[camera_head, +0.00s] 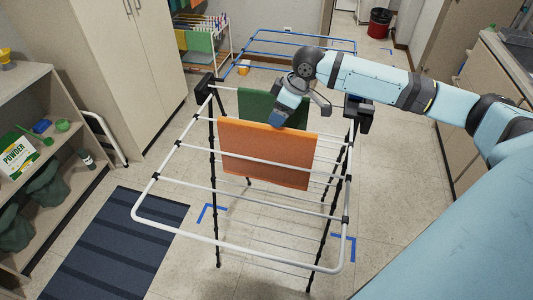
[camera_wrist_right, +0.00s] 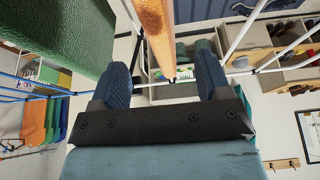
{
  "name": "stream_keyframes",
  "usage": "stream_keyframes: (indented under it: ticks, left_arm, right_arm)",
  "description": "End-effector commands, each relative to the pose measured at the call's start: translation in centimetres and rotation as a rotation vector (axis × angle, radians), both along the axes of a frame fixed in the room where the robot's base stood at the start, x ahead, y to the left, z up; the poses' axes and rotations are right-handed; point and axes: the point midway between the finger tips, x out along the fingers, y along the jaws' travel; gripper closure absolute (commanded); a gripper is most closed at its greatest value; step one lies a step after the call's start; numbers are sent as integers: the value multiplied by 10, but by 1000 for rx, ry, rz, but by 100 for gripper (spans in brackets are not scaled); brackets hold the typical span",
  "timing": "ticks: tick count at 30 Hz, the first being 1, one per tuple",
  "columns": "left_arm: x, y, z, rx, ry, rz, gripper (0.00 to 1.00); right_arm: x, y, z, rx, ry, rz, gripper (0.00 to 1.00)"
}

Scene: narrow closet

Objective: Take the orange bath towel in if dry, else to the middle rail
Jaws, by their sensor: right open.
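The orange bath towel (camera_head: 266,155) hangs over a white rail of the drying rack (camera_head: 180,235), its broad face towards me in the head view. My right gripper (camera_head: 276,118) is at the towel's top edge, pointing down. In the right wrist view the towel (camera_wrist_right: 157,35) shows edge-on between the two blue fingers of my right gripper (camera_wrist_right: 162,65); the fingers stand apart, with gaps beside the cloth. Whether the towel is damp cannot be told. My left gripper is not in view.
A green towel (camera_head: 256,102) hangs on a rail behind the orange one. The front rails are bare. A shelf (camera_head: 60,170) with a powder box (camera_head: 18,154) stands left, a dark striped mat (camera_head: 120,245) lies on the floor, and a blue rack (camera_head: 300,42) stands behind.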

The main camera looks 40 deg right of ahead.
Motion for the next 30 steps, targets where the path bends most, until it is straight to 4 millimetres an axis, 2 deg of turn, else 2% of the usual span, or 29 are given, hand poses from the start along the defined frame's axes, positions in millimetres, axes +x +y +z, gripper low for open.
stream_keyframes:
  ticks: [3, 11, 19, 29, 30]
  left_arm:
    - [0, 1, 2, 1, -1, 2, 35]
    - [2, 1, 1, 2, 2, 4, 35]
    - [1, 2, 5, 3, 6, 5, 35]
    - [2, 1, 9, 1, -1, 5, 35]
    - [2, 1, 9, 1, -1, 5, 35]
  right_arm:
    - [6, 5, -19, 1, 1, -1, 30]
    - [13, 11, -37, 0, 0, 0, 30]
    - [26, 23, -71, 0, 0, -1, 30]
    - [28, 24, -78, -2, -1, 0, 30]
    - [28, 24, -78, -1, -1, 1, 39]
